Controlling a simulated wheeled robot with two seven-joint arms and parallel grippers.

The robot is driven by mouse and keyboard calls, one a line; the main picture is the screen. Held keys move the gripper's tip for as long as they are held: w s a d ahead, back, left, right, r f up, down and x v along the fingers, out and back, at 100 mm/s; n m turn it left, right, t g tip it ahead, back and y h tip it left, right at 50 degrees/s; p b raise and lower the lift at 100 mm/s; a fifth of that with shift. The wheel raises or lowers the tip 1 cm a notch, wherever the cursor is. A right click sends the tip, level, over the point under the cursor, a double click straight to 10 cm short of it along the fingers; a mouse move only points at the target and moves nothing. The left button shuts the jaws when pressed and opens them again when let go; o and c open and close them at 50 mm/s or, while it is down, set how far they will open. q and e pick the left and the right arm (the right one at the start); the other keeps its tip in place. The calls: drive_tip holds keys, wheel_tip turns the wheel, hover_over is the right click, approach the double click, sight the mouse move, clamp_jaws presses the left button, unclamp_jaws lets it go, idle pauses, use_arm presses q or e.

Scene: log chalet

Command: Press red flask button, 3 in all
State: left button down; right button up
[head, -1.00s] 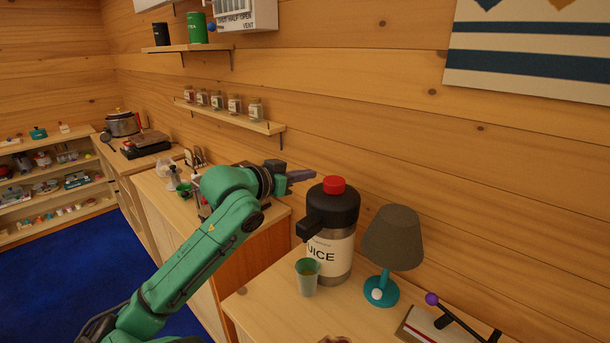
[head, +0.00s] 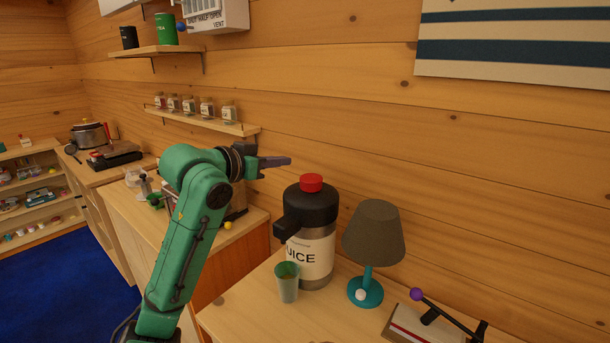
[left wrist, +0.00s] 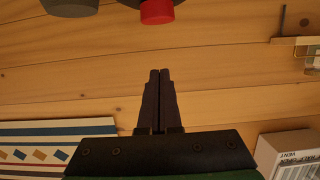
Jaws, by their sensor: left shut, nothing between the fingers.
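The juice flask (head: 313,243) stands upright on the wooden counter, with a black top, a spout to the left and a red button (head: 311,183) on top. My left gripper (head: 288,161) is shut and empty, a little above the button's height and to its left in the head view, apart from it. In the left wrist view the shut fingers (left wrist: 158,100) point toward the log wall, and the red button (left wrist: 157,11) shows at the top edge, clear of the fingertips. My right gripper is not in view.
A green cup (head: 287,282) stands under the spout. A lamp (head: 373,235) with a teal base stands right of the flask. A device with a purple-knobbed lever (head: 417,294) lies at the right. A spice shelf (head: 204,121) hangs on the wall behind.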

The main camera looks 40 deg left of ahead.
use_arm(q)
drive_tip(key=p, duration=0.5)
hover_over(305, 183)
drive_tip(key=shift+w+a+f, duration=0.1)
drive_tip(key=shift+w+f, duration=0.05)
drive_tip(key=shift+f, duration=0.4)
drive_tip(key=shift+w+f, duration=0.15)
drive_tip(key=shift+f, duration=0.35)
wheel_tip(305, 183, down, 3)
drive_tip(key=shift+f+p, duration=0.15)
drive_tip(key=shift+p, duration=0.15)
drive_tip(key=shift+s+f, duration=0.15)
drive_tip(key=shift+f, duration=0.35)
wheel_tip(305, 183, down, 2)
drive_tip(key=shift+b, duration=0.5)
drive_tip(key=shift+f, duration=0.3)
